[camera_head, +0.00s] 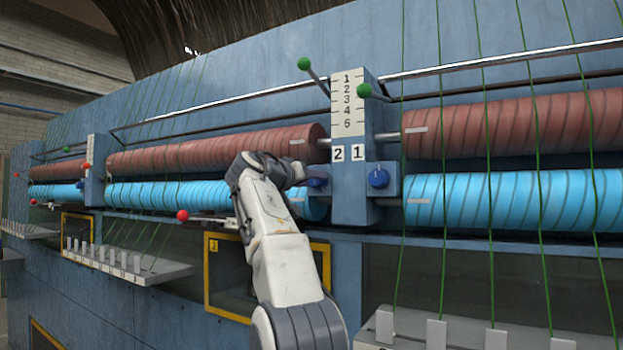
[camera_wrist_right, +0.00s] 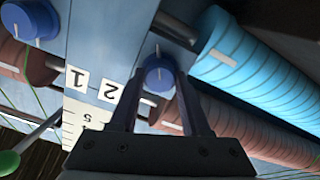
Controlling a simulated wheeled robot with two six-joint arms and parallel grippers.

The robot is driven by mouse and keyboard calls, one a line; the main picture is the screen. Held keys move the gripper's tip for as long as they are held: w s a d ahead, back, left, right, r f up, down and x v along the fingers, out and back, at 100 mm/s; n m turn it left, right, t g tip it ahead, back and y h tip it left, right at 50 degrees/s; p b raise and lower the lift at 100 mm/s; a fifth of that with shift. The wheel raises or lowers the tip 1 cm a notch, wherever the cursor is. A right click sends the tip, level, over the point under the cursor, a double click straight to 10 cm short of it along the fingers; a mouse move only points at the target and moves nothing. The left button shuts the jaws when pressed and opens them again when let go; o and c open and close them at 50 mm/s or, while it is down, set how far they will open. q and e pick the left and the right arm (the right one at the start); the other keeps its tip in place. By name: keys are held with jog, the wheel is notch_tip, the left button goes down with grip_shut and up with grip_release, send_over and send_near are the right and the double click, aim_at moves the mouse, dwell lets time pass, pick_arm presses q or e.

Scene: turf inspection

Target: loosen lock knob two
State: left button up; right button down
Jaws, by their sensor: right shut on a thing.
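Lock knob two (camera_head: 317,182) is a blue round knob below the "2" label (camera_head: 338,153), on the left side of the blue post. In the right wrist view the knob (camera_wrist_right: 158,73) shows a white mark on its face and sits between the two fingers. My right gripper (camera_head: 304,177) reaches it from the left and is shut on it, partly hiding it in the head view. A second blue knob (camera_head: 378,178) is below the "1" label (camera_head: 358,152); it also shows in the right wrist view (camera_wrist_right: 30,18). My left gripper is not in view.
Red rollers (camera_head: 215,150) and light blue rollers (camera_head: 520,200) run along both sides of the post (camera_head: 350,205). Green-tipped levers (camera_head: 304,64) stick out above, and a red ball-tipped lever (camera_head: 183,216) is at left. Green strands cross the rollers at right.

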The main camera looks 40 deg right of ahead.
jog(key=shift+s+r, duration=0.1)
jog(key=shift+r, duration=0.25)
jog(key=shift+c, duration=2.4)
grip_release()
jog(key=shift+o, duration=0.6)
jog(key=shift+a, duration=0.1)
jog(key=shift+f, duration=0.2)
jog(key=b+v, duration=0.3)
jog(key=v, duration=0.7)
jog(key=shift+a+b, duration=0.15)
jog(key=shift+b, duration=0.15)
jog(key=shift+r, duration=0.1)
